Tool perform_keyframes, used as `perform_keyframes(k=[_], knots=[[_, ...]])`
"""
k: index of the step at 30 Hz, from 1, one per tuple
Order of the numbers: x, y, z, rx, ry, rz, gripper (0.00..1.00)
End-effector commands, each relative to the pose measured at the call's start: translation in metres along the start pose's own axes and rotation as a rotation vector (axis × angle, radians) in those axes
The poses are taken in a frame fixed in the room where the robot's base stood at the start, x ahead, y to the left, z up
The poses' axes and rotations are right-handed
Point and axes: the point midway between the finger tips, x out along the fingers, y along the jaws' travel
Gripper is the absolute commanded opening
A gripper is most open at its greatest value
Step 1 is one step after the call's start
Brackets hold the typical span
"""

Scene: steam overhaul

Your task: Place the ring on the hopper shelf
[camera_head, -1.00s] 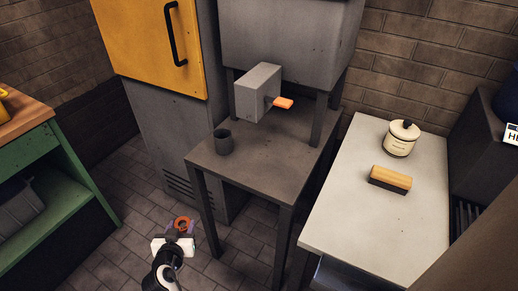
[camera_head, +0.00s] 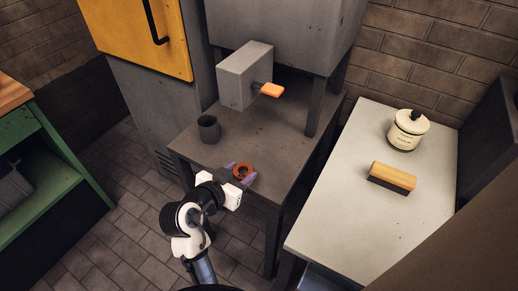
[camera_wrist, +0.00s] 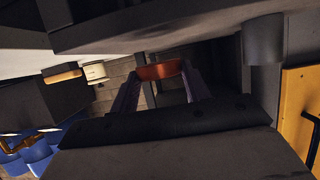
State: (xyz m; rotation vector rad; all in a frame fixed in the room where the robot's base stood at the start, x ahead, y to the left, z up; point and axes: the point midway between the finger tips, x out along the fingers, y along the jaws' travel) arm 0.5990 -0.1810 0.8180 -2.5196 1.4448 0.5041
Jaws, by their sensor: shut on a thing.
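The ring (camera_head: 243,171) is small and orange-brown. My gripper (camera_head: 240,173) is shut on it, with one purple finger on each side. In the head view the ring appears over the front part of the hopper shelf (camera_head: 275,133), a dark grey metal surface on legs under the hopper. I cannot tell whether the ring touches the shelf or is held above it. In the wrist view the ring (camera_wrist: 159,71) sits between the fingertips, near the shelf's dark edge.
A dark grey cup (camera_head: 209,129) stands on the shelf's left side. The hopper's grey box (camera_head: 244,75) with an orange lever (camera_head: 271,90) overhangs the shelf. A white counter (camera_head: 345,215) at right holds a lidded jar (camera_head: 407,132) and a wooden brush (camera_head: 392,177). Free shelf room lies right of the cup.

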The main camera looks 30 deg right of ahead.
Motion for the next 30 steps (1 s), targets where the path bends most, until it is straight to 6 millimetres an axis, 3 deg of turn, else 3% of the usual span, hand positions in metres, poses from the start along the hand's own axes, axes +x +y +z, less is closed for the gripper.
perform_keyframes(k=[3,12,18,24,30], knots=[[0.029,0.001,-0.02,0.003,0.003,0.005,0.18],[0.097,0.0,-0.046,0.002,0.002,0.001,0.18],[0.114,0.0,-0.049,0.0,0.001,-0.001,0.18],[0.123,-0.001,-0.025,-0.003,-0.001,-0.001,0.18],[0.127,-0.001,-0.017,0.0,0.003,-0.003,0.18]])
